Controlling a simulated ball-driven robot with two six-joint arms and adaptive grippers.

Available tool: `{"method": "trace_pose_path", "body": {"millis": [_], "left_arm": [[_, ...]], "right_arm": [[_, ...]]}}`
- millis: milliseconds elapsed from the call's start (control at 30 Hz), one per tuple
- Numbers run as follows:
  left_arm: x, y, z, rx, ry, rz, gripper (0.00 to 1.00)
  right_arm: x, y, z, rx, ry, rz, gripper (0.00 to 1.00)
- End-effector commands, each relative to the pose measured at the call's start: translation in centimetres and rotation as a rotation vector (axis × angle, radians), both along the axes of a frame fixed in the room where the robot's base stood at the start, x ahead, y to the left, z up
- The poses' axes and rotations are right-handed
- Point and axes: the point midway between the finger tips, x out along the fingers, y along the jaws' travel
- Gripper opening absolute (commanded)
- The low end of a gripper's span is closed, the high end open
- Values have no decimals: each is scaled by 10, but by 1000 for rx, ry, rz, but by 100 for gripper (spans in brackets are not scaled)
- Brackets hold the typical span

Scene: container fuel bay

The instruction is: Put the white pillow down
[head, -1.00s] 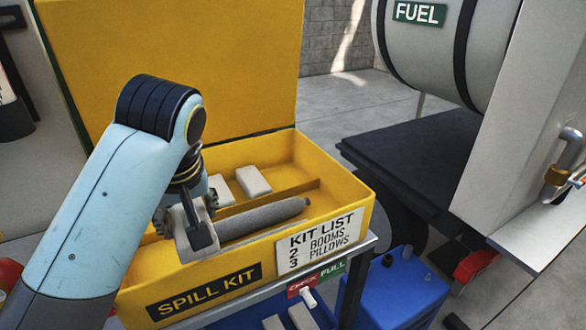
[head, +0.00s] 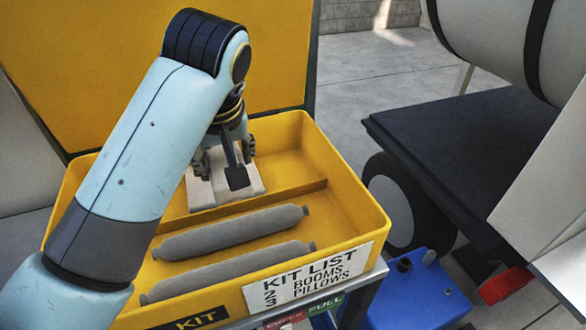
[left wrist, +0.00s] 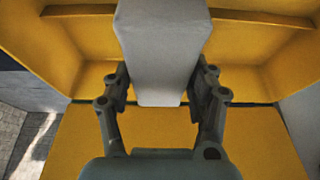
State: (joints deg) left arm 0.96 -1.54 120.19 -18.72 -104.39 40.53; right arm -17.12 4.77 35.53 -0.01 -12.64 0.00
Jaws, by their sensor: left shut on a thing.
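My left gripper (head: 226,168) points down into the rear compartment of the yellow spill kit box (head: 345,195). It is shut on a white pillow (left wrist: 162,50), whose sides the fingers clasp in the left wrist view. In the head view white pillows (head: 212,198) show under and beside the fingers, partly hidden by the gripper and arm. I cannot tell there where the held pillow ends and the others begin, or whether it touches them. My right gripper is not in view.
Two grey booms (head: 232,232) lie in the front compartment, past a low divider (head: 300,188). The raised yellow lid (head: 130,80) stands behind. A kit list label (head: 306,277) is on the front wall. The rear compartment's right end is clear. A blue container (head: 425,290) stands at right.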

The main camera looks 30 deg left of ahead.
Motion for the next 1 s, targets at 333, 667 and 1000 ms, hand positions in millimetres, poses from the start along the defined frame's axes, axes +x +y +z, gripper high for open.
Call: {"method": "trace_pose_path", "body": {"millis": [333, 667, 1000], "left_arm": [[-1, 0, -33, 0, 1, 0, 26], [-1, 0, -64, 0, 1, 0, 26], [64, -7, -63, 0, -2, -1, 26]], "right_arm": [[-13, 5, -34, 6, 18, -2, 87], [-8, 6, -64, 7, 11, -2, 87], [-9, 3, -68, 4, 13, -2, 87]]}}
